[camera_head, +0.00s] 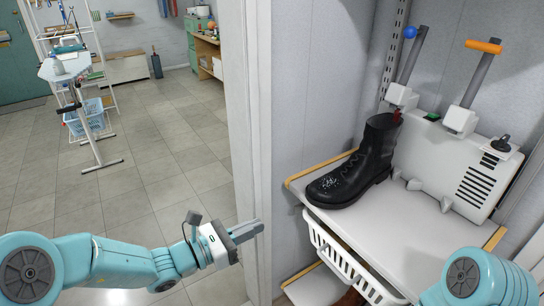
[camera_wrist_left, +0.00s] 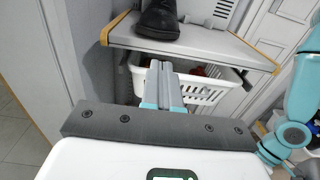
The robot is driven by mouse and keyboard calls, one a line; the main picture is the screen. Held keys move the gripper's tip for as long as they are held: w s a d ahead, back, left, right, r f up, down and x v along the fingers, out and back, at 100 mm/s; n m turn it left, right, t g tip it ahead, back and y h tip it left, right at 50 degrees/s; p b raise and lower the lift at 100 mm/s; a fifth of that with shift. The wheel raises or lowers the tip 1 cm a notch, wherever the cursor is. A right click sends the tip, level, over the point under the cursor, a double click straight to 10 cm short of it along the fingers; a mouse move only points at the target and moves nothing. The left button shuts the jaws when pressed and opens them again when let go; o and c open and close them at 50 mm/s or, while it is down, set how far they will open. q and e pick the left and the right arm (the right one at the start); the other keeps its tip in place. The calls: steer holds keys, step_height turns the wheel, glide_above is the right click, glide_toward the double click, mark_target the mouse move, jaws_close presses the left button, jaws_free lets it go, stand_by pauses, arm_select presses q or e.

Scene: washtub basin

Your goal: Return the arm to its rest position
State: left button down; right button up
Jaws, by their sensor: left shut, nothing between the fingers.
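My left gripper (camera_head: 247,231) comes in from the left in the head view, at the edge of the white wall panel, with its fingers together and empty. In the left wrist view its closed fingers (camera_wrist_left: 161,82) point toward the shelf and basket. It is apart from the black boot, to the left of and below it. My right arm (camera_head: 478,280) shows only as a teal link at the lower right of the head view; its gripper is out of view.
A black boot (camera_head: 356,166) stands on a white shelf (camera_head: 400,225) beside a white device (camera_head: 450,170) with blue-tipped and orange-tipped levers. A white basket (camera_head: 345,260) hangs below. A wall panel (camera_head: 250,100) divides the shelf area from open tiled floor (camera_head: 150,160) at left.

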arm_select(q)
steer(key=s+f+m+g+y+p, duration=0.4)
steer(key=s+f+m+g, duration=0.5)
steer(key=s+f, duration=0.75)
steer(key=s+a+f+m+y+p, duration=0.1)
steer(key=s+a+f+m+y, duration=0.1)
steer(key=m, duration=0.5)
steer(key=s+a+f+m+y+p, duration=0.2)
steer(key=s+a+f+m+y, duration=0.1)
steer(key=s+f+m+y, duration=0.2)
steer(key=shift+s+a+f+m+g, duration=0.3)
steer(key=shift+s+f+m, duration=0.45)
steer(key=shift+s+m, duration=0.3)
